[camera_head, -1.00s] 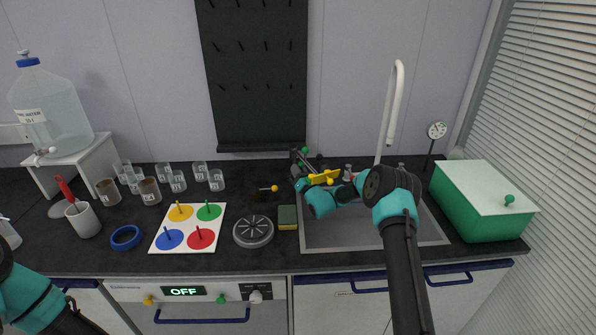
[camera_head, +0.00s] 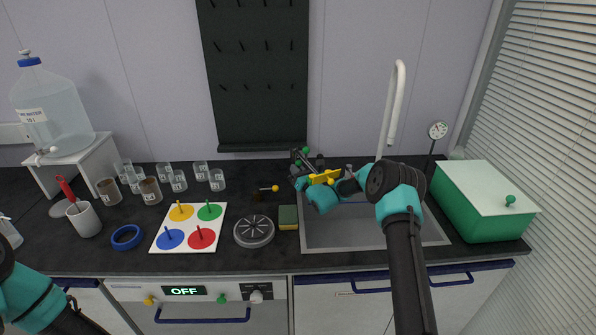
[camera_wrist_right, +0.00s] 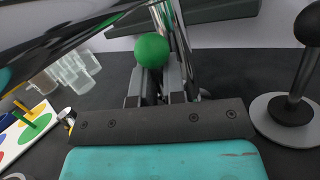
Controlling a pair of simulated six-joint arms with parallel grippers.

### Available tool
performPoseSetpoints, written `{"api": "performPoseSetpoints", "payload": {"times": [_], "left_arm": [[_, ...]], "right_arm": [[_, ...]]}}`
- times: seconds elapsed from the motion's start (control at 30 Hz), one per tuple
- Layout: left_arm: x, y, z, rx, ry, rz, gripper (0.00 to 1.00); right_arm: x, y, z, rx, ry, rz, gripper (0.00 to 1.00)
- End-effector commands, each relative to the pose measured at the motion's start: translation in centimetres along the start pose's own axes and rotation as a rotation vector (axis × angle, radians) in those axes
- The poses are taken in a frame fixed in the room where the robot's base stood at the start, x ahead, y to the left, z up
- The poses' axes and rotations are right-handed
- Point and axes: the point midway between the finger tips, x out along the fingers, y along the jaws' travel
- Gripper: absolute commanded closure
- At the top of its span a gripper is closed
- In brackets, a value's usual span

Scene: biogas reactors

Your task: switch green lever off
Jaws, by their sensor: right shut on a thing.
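The green lever's round knob (camera_wrist_right: 152,50) shows between the fingertips of my right gripper (camera_wrist_right: 160,82) in the right wrist view. The fingers are shut on the lever just below the knob, and they hide its stem. In the head view the green knob (camera_head: 306,149) shows small at the back of the counter, left of the sink's far corner. My right gripper (camera_head: 302,160) reaches it from the right, over the sink. Only part of my left arm shows at the lower left; its gripper is out of view.
The sink (camera_head: 345,234) and its white faucet (camera_head: 393,105) lie right of the lever. A yellow-knobbed lever (camera_head: 275,188) stands to its left. A sponge (camera_head: 288,217) and a round drain-like disc (camera_head: 254,231) lie in front. A green box (camera_head: 470,215) stands at the right.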

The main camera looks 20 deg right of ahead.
Motion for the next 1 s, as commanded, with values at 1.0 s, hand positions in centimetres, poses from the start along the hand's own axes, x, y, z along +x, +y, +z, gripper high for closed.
{"api": "performPoseSetpoints", "payload": {"times": [1.0], "left_arm": [[0.00, 0.00, 0.00, 0.000, 0.000, 0.000, 1.00]], "right_arm": [[-0.12, -0.25, 0.05, 0.065, -0.047, -0.009, 0.64]]}}
